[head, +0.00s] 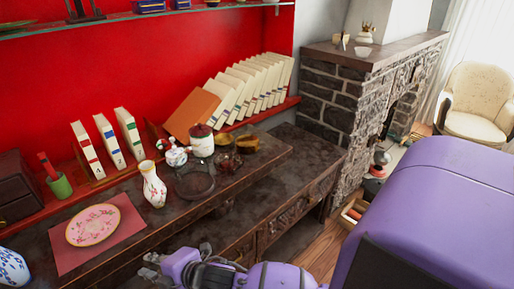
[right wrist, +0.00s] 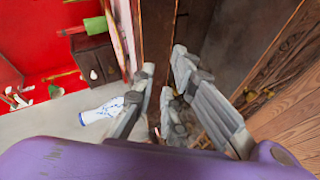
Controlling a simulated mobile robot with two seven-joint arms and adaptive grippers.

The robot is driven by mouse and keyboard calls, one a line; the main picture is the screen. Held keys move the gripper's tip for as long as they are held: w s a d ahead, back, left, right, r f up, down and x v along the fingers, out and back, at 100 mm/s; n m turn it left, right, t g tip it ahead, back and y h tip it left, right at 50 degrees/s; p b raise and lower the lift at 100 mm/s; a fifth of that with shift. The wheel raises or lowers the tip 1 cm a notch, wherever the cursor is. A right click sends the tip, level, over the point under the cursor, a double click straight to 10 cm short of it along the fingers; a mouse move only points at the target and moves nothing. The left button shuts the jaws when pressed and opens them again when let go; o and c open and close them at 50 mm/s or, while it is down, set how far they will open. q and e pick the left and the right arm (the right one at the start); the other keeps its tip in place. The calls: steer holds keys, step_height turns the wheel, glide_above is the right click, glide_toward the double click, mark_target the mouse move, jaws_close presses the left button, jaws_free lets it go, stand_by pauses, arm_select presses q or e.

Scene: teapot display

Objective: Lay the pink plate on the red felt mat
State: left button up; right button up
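My right gripper (head: 157,263) is to the right of the mat, near the cabinet's front edge, apart from the plate. In the right wrist view my right gripper (right wrist: 162,75) has its fingers spread with nothing between them. The plate is not clearly visible there. My left gripper is not in view.
A white floral vase (head: 154,186) stands right of the mat, with a glass dish (head: 195,182) and lidded jar (head: 202,141) beyond. A blue-and-white vase (head: 12,268) is at the left edge. Books (head: 240,90) line the red shelf behind. A stone fireplace (head: 350,110) stands at right.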

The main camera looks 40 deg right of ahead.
steer(key=s+d+f+m+g+h, duration=0.1)
steer(key=s+d+f+m, duration=0.2)
steer(key=s, duration=0.7)
steer(key=s+d+f+m+g+h, duration=0.1)
steer(key=s+d+f+m, duration=0.3)
steer(key=s+f+m, duration=0.4)
steer(key=s+d+f+m+g+h, duration=0.1)
steer(key=s+f+m, duration=0.4)
steer(key=s, duration=0.9)
steer(key=d+m+h, duration=0.1)
steer(key=d+m, duration=0.1)
steer(key=shift+d+f+g, duration=0.4)
